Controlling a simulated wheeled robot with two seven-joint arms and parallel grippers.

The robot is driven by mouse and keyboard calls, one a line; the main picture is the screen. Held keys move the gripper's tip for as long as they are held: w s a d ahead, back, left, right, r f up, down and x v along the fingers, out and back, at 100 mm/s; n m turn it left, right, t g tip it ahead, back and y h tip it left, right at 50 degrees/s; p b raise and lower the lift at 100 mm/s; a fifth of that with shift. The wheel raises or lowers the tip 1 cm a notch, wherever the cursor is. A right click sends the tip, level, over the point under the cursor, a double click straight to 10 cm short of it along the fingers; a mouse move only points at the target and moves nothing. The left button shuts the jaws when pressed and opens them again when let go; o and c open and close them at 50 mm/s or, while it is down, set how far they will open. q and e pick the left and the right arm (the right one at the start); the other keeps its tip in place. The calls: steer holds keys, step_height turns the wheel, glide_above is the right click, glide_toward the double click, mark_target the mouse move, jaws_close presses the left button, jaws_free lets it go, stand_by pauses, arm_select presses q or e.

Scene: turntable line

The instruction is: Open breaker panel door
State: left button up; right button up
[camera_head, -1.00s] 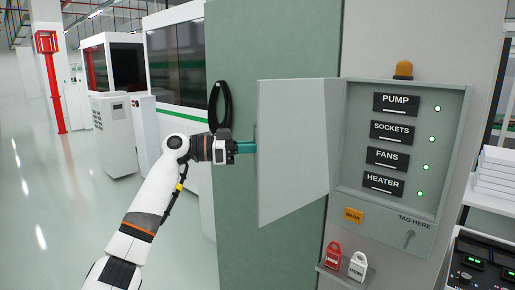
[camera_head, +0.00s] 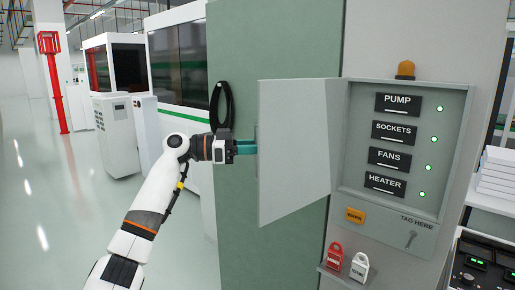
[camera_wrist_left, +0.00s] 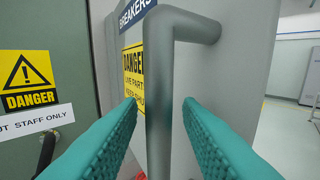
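The grey breaker panel door (camera_head: 292,150) stands swung wide open to the left of its box (camera_head: 458,150) in the head view. Its inner face and the box inside show. In the left wrist view the door's outer face (camera_wrist_left: 245,70) carries a grey bar handle (camera_wrist_left: 160,100). My left gripper (camera_head: 250,148) is at the door's free edge. In the wrist view its teal fingers (camera_wrist_left: 160,108) stand on either side of the handle bar, with small gaps visible, so it looks open around the bar. My right gripper is not in view.
The box holds PUMP (camera_head: 397,104), SOCKETS, FANS and HEATER switches with green lights. Red (camera_head: 334,255) and white (camera_head: 359,266) tags stand on a ledge below. A green wall panel (camera_head: 235,220) is behind the door. Open floor (camera_head: 50,200) lies at left.

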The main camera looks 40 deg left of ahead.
arm_select(q)
steer(key=b+v, duration=0.4)
steer(key=v, duration=0.7)
steer(key=shift+a, duration=0.15)
steer(key=shift+f, duration=0.1)
